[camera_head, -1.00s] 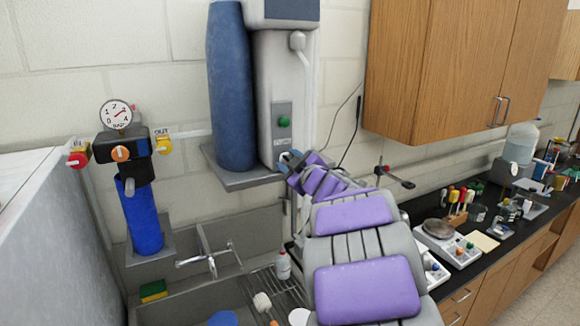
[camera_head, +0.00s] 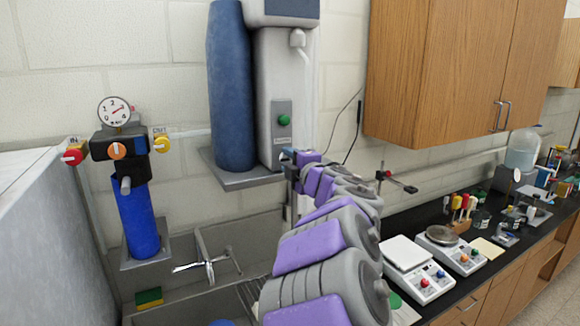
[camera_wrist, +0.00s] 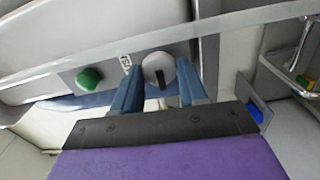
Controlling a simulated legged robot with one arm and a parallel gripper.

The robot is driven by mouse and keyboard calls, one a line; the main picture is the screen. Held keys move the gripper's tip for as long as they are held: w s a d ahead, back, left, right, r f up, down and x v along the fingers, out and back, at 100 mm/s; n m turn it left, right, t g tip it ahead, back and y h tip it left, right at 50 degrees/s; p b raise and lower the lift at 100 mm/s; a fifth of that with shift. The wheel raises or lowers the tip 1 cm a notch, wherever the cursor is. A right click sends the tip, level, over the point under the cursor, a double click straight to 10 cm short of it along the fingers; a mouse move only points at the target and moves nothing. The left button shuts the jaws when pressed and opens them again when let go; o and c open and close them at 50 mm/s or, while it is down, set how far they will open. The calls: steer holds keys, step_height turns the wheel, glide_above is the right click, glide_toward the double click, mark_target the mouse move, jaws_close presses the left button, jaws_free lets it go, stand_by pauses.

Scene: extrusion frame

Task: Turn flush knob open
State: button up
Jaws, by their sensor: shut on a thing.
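The flush knob (camera_wrist: 158,72) is a round light grey knob with a dark stripe, seen in the wrist view. My gripper (camera_wrist: 159,80) has its two blue fingers on either side of the knob, shut on it. The stripe runs nearly up and down in that view. A green button (camera_wrist: 89,78) sits to the left of the knob, with a partly covered label between them. In the head view, my gripper (camera_head: 287,156) is at the lower end of the grey panel (camera_head: 281,103), below the green button, and hides the knob.
The panel is on a wall unit beside a tall blue cylinder (camera_head: 232,90). A filter with gauge (camera_head: 115,111) and red and yellow knobs is on the left. A sink faucet (camera_head: 206,262) is below. A black counter (camera_head: 430,220) with scales and a wooden cabinet (camera_head: 450,70) are right.

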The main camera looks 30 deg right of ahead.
steer(key=shift+f+n, duration=0.4)
steer(key=o, duration=1)
steer(key=shift+a+r, duration=0.1)
steer(key=shift+r, duration=0.1)
steer(key=shift+s, duration=0.1)
steer(key=s, duration=1.7)
steer(key=shift+d, duration=0.3)
